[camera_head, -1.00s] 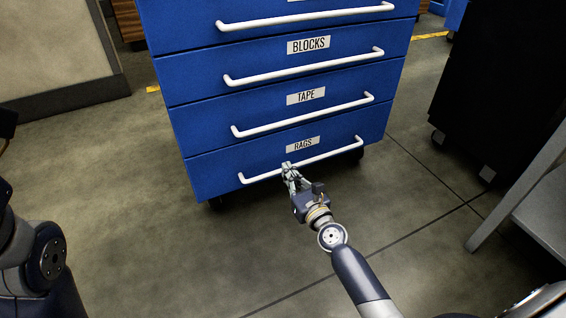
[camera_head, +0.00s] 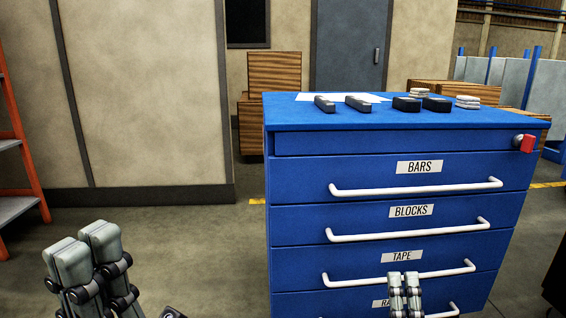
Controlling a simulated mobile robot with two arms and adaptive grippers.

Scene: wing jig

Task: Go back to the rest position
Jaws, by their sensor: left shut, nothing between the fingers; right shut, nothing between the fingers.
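My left gripper (camera_head: 88,262) is at the lower left, fingers pointing up and shut, with nothing between them. It is over the floor, well to the left of the blue drawer cabinet (camera_head: 285,240). My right gripper (camera_head: 405,288) is at the bottom, fingers up and shut, empty. In the picture it overlaps the lower drawer front and partly covers the RAGS label and handle. I cannot tell its exact distance from the cabinet. All the visible drawers, labelled BARS, BLOCKS, TAPE and RAGS, look closed.
On the cabinet top lie grey bars (camera_head: 358,103), black blocks (camera_head: 437,104), light stacked pieces (camera_head: 467,102) and a white sheet. A red item (camera_head: 526,143) is at its right corner. An orange shelf frame (camera_head: 25,150) stands at far left. Floor left of the cabinet is clear.

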